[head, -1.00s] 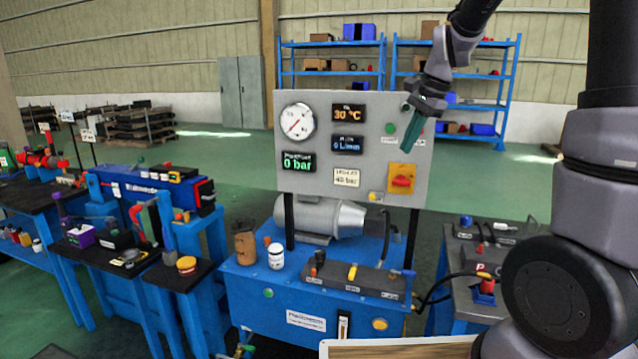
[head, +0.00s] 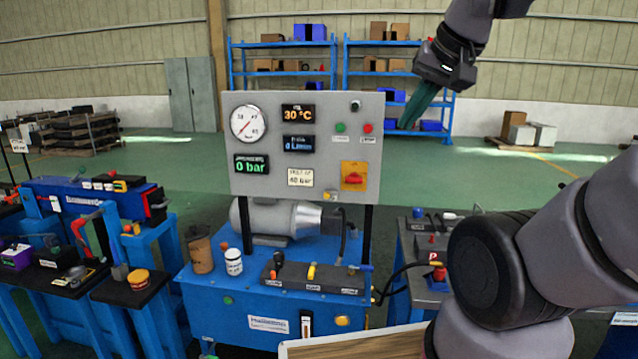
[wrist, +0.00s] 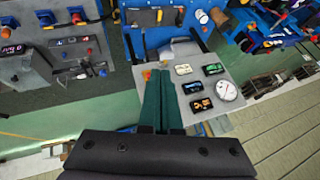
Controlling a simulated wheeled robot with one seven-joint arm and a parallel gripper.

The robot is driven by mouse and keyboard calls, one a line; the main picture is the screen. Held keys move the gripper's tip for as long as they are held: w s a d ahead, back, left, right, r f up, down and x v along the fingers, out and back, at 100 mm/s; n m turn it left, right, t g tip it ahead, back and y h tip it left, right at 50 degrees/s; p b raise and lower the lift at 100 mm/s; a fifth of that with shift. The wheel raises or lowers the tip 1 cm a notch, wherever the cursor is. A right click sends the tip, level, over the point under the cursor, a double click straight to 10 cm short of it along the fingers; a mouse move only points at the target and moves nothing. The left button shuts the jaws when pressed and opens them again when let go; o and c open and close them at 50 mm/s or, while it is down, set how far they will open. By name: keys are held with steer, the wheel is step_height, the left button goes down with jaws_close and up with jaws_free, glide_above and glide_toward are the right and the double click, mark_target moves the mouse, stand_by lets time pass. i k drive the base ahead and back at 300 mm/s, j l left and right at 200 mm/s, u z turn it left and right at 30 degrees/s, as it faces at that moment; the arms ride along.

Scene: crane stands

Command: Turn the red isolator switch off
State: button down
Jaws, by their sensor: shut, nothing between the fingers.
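The red isolator switch (head: 355,178) sits on a yellow-orange plate (head: 354,168) at the lower right of the grey control panel (head: 375,110). Its red handle lies roughly horizontal in the head view. My gripper (head: 406,127) has green fingers and is up to the right of the panel, apart from it and higher than the switch. The fingers point down and are closed together with nothing between them.
A green button (head: 340,128) and a red button (head: 367,128) are above the switch. A gauge (head: 248,123) and displays fill the panel's left. A blue power unit (head: 215,292) stands below. A bench (head: 425,285) with fittings is at right.

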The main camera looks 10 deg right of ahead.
mark_target(354, 178)
steer(key=l+u, duration=0.25)
steer(key=l, duration=0.55)
steer(key=l+u, duration=0.3)
steer(key=l, duration=0.5)
steer(key=k, duration=0.05)
